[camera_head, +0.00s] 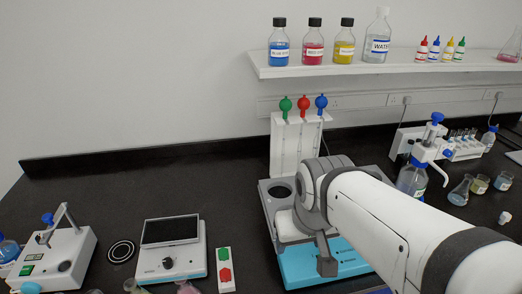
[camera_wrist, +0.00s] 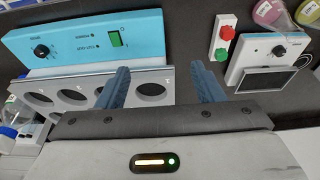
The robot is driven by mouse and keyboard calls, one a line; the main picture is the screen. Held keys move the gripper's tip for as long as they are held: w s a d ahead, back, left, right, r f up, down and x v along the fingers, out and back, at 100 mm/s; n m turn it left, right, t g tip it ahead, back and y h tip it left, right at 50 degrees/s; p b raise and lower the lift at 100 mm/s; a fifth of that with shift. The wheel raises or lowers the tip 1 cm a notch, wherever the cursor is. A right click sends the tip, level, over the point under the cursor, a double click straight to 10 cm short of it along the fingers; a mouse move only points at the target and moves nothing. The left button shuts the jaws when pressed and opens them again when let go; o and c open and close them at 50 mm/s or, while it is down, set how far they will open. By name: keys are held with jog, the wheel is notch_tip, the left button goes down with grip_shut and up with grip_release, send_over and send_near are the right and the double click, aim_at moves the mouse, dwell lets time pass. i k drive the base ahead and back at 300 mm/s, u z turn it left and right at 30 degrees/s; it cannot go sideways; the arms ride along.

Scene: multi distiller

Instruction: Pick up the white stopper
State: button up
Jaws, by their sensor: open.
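A small white piece (camera_head: 504,217), which looks like the white stopper, lies on the dark bench at the far right of the head view. It is too small there to make out its shape fully. It does not show in the wrist view. My gripper (camera_wrist: 160,80) is open and empty, with its two blue-grey fingers apart. It is over the blue-fronted device with round wells (camera_wrist: 95,45), far to the left of the white piece. In the head view my arm hides part of that device (camera_head: 300,265).
A blue-capped dispenser bottle (camera_head: 412,180) stands nearer my arm. A rack with coloured bulbs (camera_head: 297,145) is behind the device. A hotplate (camera_head: 170,262) and red-green button box (camera_head: 225,270) are left.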

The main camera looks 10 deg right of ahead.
aim_at(505, 217)
jog(key=z, duration=0.25)
jog(key=k, duration=0.3)
jog(key=z, duration=0.8)
jog(key=k, duration=1.05)
jog(key=z, duration=0.3)
jog(key=i, duration=1.5)
jog(key=z, duration=0.6)
